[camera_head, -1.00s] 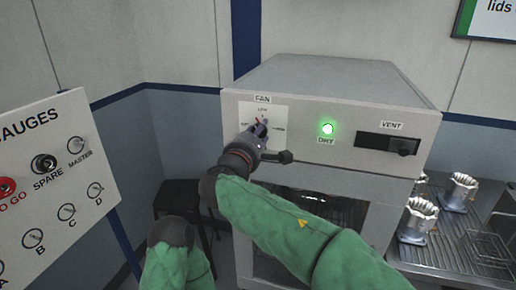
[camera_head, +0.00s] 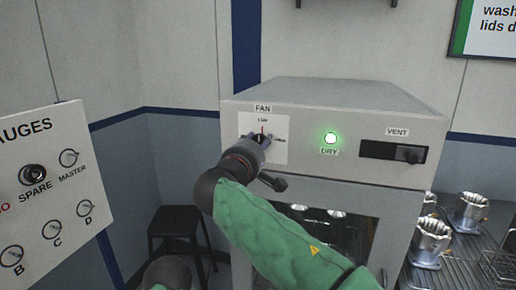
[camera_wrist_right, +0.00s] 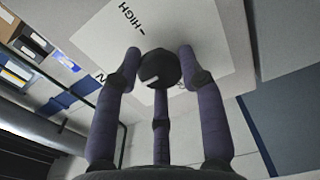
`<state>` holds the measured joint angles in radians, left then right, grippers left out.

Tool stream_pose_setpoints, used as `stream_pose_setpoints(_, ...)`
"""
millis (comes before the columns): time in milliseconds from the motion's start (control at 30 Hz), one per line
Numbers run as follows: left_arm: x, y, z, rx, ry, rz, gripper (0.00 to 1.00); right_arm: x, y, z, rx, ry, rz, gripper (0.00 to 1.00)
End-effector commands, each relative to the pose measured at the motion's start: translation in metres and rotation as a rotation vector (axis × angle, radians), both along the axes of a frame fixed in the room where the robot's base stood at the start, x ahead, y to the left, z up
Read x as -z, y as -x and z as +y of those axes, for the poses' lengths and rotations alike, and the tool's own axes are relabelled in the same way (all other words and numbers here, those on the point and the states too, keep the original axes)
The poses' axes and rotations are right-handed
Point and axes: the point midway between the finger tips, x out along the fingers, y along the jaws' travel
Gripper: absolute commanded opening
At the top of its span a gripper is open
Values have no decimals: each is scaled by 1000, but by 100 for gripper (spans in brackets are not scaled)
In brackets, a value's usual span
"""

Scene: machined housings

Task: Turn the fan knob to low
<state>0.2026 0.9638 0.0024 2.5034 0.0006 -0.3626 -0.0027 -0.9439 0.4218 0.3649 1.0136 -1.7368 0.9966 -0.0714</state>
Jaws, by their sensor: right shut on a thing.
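The fan knob (camera_wrist_right: 160,68) is a dark round knob with a pale pointer mark in the right wrist view. It sits on a white dial plate (camera_head: 279,152) under the FAN label, at the upper left of the oven-like cabinet's front. My left gripper is out of view.
The grey cabinet (camera_head: 330,92) has a lit green DRY lamp (camera_head: 330,138) and a VENT slider (camera_head: 394,152) right of the dial. A gauge board (camera_head: 50,200) stands at left, a dark stool (camera_head: 176,222) behind. Metal cups (camera_head: 430,240) sit on a rack at right.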

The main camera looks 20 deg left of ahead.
Motion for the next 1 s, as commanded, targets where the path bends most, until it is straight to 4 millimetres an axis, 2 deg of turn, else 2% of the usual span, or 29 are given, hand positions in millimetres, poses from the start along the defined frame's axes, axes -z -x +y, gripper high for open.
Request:
stream_pose_setpoints(367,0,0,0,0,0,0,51,0,0,0,0,-4,0,7)
stream_pose_setpoints(400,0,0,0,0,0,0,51,0,0,0,0,-4,0,43)
stream_pose_setpoints(467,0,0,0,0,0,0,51,0,0,0,0,-4,0,60)
stream_pose_setpoints(500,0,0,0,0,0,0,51,0,0,0,0,-4,0,64)
stream_pose_setpoints(833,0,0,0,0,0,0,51,0,1,0,0,-4,0,64)
stream_pose_setpoints(1000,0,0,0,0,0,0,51,-1,16,1,-1,-5,-1,64)
